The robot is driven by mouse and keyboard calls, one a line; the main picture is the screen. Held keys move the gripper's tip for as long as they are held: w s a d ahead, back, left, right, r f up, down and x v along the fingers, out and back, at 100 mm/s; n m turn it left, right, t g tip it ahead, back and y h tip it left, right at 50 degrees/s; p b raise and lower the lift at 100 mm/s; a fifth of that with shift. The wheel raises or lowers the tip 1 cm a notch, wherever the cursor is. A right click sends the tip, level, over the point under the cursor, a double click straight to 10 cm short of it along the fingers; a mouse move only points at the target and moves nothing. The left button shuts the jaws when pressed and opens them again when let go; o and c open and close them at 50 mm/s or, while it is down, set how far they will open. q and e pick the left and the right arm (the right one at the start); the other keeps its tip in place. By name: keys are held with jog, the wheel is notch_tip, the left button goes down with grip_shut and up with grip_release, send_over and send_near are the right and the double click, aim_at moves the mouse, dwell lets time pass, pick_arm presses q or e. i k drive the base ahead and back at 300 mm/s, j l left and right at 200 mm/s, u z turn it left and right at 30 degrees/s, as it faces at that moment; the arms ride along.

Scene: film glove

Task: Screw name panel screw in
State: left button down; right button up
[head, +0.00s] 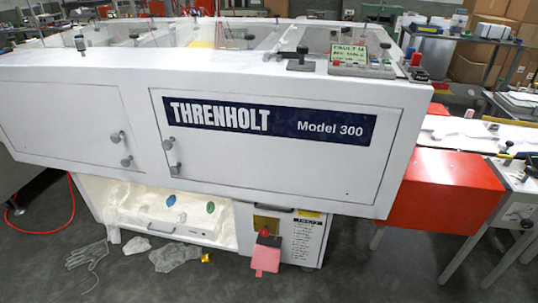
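The name panel (327,126) is a dark blue strip with white lettering, "THRENHOLT" and "Model 300". It lies on the front door (290,165) of a large white machine. The panel runs along the upper part of the door and slopes down to the right with it. No screw can be made out on the panel at this size, and I cannot tell a loose screw anywhere. Neither of my grippers shows in the head view.
Door knobs (168,143) stick out left of the panel. A control box (361,62) with a green display sits on top. A red block (446,190) stands at the right. Gloves (175,256) lie on the floor, with a red hose (52,231) at the left.

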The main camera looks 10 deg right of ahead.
aim_at(167, 145)
jog(key=i+j, duration=0.15)
jog(key=j, duration=0.25)
jog(key=i+j, duration=0.15)
jog(key=j, duration=0.25)
jog(key=i+j, duration=0.15)
jog(key=j, duration=0.25)
jog(key=i+j+z, duration=0.1)
jog(key=j, duration=0.3)
jog(key=i+j, duration=0.15)
jog(key=j, duration=0.3)
jog(key=i+j, duration=0.15)
jog(key=j, duration=0.25)
